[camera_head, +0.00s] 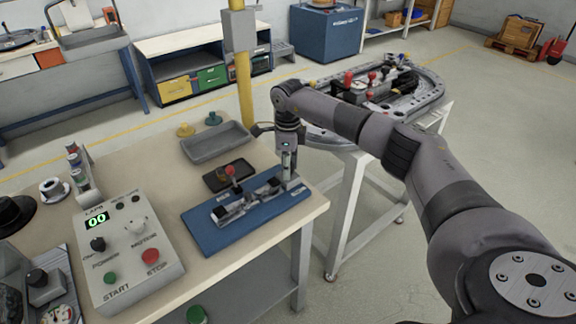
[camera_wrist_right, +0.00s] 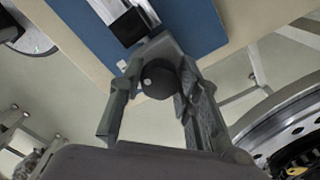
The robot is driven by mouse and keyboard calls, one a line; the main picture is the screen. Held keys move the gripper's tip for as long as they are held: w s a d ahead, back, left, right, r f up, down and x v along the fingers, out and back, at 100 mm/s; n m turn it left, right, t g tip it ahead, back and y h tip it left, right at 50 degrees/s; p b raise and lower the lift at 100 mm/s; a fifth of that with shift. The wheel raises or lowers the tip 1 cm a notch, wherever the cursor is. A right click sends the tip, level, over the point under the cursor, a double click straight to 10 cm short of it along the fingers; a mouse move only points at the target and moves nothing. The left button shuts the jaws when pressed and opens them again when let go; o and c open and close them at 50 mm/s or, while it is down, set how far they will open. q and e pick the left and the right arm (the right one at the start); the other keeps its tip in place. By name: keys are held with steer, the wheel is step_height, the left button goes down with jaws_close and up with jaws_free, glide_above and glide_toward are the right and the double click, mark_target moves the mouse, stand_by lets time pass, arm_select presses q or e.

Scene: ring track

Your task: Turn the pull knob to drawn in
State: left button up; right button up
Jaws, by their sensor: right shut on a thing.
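The metal slide fixture (camera_head: 236,208) is mounted on the plate, left of the gripper. My left gripper is in neither view.
A control box (camera_head: 128,252) with START and STOP buttons stands on the table's left. A red-knobbed lever (camera_head: 230,171), a grey tray (camera_head: 216,145) and a yellow post (camera_head: 243,95) are close by. A ring track (camera_head: 430,95) stands behind my right arm.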

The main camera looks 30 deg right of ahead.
steer(key=m+p, duration=0.1)
steer(key=m, duration=0.5)
steer(key=m+p, duration=0.1)
steer(key=m, duration=0.4)
steer(key=shift+r+m, duration=0.1)
steer(key=shift+m, duration=0.3)
steer(key=m+p, duration=0.2)
steer(key=m, duration=0.3)
steer(key=m+p, duration=0.2)
steer(key=m, duration=0.3)
steer(key=shift+d+m, duration=0.1)
steer(key=shift+m, duration=0.3)
steer(key=o, duration=1.1)
steer(key=shift+o, duration=0.2)
